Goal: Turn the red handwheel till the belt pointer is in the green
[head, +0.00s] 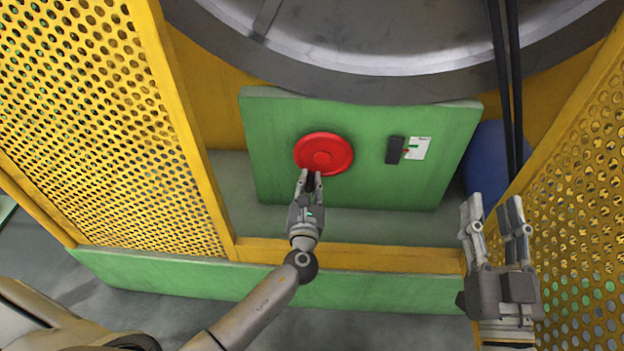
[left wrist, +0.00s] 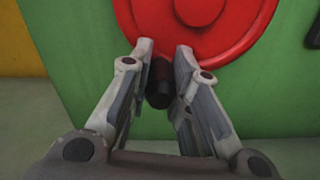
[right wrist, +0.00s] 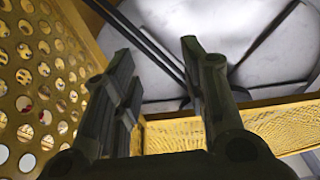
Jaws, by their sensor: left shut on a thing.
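The red handwheel (head: 323,153) is mounted on a green panel (head: 365,120), and it fills the top of the left wrist view (left wrist: 200,25). Its dark knob (left wrist: 159,85) sits at the wheel's lower edge. My left gripper (head: 310,181) is shut on this knob, one finger on each side of it. To the right of the wheel is a black block (head: 394,150) with a small red pointer (head: 406,151). The pointer reaches a white scale plate (head: 418,148); its green zone is too small to place the pointer against. My right gripper (head: 491,212) is open and empty.
Yellow perforated guards stand at the left (head: 90,100) and right (head: 585,170). A large grey drum (head: 370,75) hangs above the panel. Black belts (head: 507,80) run down at the right, in front of a blue cylinder (head: 484,160). A yellow rail (head: 390,258) crosses below the panel.

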